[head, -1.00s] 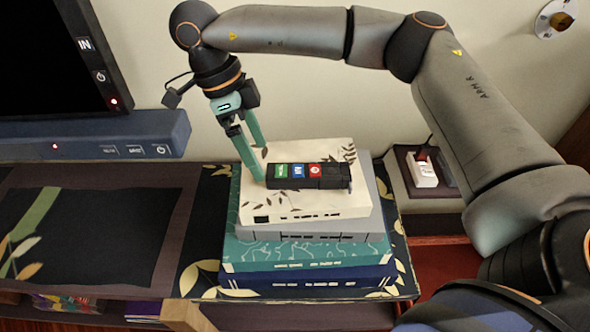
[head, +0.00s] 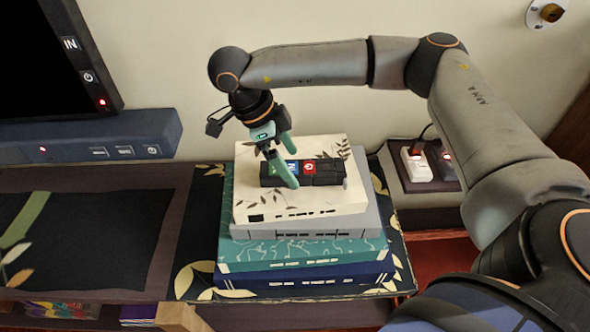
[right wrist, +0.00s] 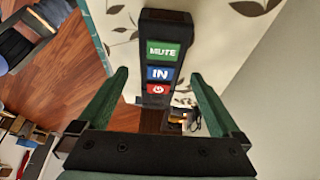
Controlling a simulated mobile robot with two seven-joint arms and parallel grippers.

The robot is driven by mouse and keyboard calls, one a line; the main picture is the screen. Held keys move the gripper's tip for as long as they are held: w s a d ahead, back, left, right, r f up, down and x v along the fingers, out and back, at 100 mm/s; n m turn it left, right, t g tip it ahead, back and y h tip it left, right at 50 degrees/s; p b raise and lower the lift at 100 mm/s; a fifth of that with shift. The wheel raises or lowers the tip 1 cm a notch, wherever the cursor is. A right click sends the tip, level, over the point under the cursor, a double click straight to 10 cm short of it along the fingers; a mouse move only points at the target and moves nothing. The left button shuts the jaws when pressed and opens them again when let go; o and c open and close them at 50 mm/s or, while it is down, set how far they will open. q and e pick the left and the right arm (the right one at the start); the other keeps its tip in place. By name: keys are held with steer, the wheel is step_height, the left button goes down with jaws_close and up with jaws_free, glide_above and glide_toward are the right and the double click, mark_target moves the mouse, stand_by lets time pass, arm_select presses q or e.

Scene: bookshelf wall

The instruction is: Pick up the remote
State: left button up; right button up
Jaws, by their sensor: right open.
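The black remote (head: 326,172) lies flat on the top cream book of a stack, with blue and red buttons showing in the head view. In the right wrist view the remote (right wrist: 162,60) shows green MUTE, blue IN and red power buttons and sits between my open fingers. My right gripper (head: 288,160) is over the left part of the remote, its fingers open on either side and covering part of it. It also shows in the right wrist view (right wrist: 158,85), with nothing gripped. I cannot tell the exact height of the fingertips. My left gripper is not in view.
The stack has a cream book (head: 255,207), a grey, a teal (head: 300,250) and a dark blue book on a shelf. A television (head: 50,60) and soundbar (head: 90,137) stand left. A plug box (head: 405,205) is right of the stack. The wall is close behind.

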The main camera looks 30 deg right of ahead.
steer(key=shift+x, duration=0.8)
jaws_close()
steer(key=shift+r, duration=0.1)
